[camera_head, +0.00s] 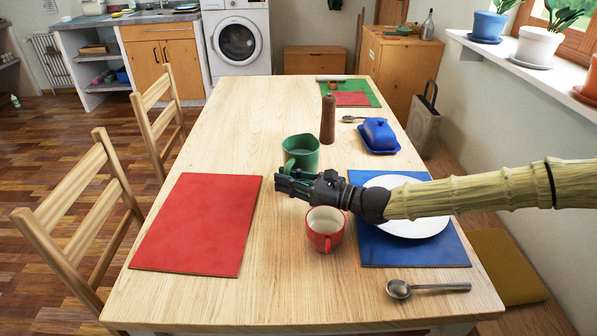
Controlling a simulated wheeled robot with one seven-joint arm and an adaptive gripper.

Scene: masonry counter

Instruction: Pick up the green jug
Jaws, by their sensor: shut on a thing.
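The green jug (303,152) stands upright near the middle of the wooden table, just beyond my gripper in the view. My gripper (282,180) reaches in from the right, and its fingers are at the jug's near lower side, where the handle shows. The fingers are shut on the jug there. My gripper hides part of the jug's lower right side. The jug appears to be on or very close to the table; I cannot tell whether there is a gap under it.
A red mug (324,231) stands close below my gripper. A white plate (416,228) lies on a blue mat (395,255) under my arm. A brown pepper mill (328,119) and a blue butter dish (377,135) stand behind. A red mat (200,222) lies left.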

